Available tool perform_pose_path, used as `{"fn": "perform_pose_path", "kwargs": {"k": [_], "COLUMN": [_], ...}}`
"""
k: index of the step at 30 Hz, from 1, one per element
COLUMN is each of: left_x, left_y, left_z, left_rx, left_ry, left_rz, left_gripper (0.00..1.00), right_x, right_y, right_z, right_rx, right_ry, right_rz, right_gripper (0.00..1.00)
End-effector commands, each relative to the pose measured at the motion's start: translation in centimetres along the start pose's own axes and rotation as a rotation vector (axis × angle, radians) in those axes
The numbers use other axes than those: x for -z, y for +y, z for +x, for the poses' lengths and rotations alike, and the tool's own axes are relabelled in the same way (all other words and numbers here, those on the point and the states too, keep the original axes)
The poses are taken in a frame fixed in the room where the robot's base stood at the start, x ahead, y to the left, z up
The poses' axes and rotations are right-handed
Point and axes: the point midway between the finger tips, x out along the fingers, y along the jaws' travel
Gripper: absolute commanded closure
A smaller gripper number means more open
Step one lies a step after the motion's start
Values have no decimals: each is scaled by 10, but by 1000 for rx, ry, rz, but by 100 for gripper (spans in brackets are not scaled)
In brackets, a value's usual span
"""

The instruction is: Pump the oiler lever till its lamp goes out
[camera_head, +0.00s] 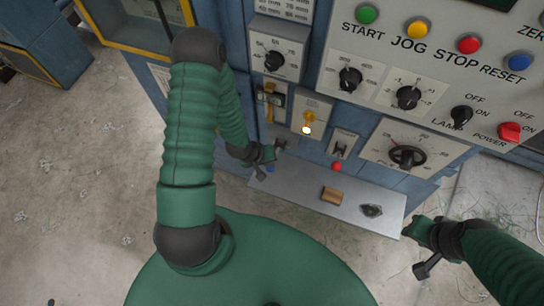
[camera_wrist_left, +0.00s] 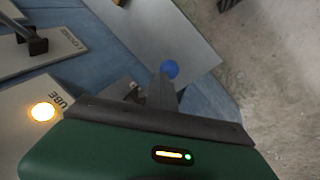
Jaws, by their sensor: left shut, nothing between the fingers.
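The oiler's lamp (camera_head: 308,129) is lit amber on a pale panel below the dials. It also glows in the left wrist view (camera_wrist_left: 43,111) next to lettering that ends in "UBE". A blue ball (camera_wrist_left: 169,70) shows just beyond the fingertips of my left gripper (camera_wrist_left: 162,88), and in the head view (camera_head: 270,168) beside that gripper. I cannot tell whether they touch, or whether the ball is the lever's knob. My left gripper is shut and empty, below and left of the lamp. My right gripper (camera_head: 424,262) is at the lower right, away from the panel; its fingers are unclear.
A grey shelf (camera_head: 300,190) juts out below the panel, with a wooden block (camera_head: 332,195) and a dark fitting (camera_head: 371,210) on it. A red ball (camera_head: 336,167) sits under a switch plate (camera_head: 342,143). Knobs and coloured buttons fill the panel above. Concrete floor is open at left.

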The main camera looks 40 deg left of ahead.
Motion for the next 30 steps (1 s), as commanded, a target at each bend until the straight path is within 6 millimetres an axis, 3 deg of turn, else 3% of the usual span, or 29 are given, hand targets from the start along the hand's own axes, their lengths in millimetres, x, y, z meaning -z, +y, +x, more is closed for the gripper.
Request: {"fn": "perform_pose_path", "kwargs": {"k": [30], "left_x": [-8], "left_y": [-7], "left_z": [9], "left_rx": [3], "left_ry": [-4], "left_rz": [-1], "left_gripper": [100], "right_x": [-2], "right_y": [0], "right_z": [9], "right_rx": [0], "right_ry": [0], "right_rz": [0], "right_gripper": [67]}}
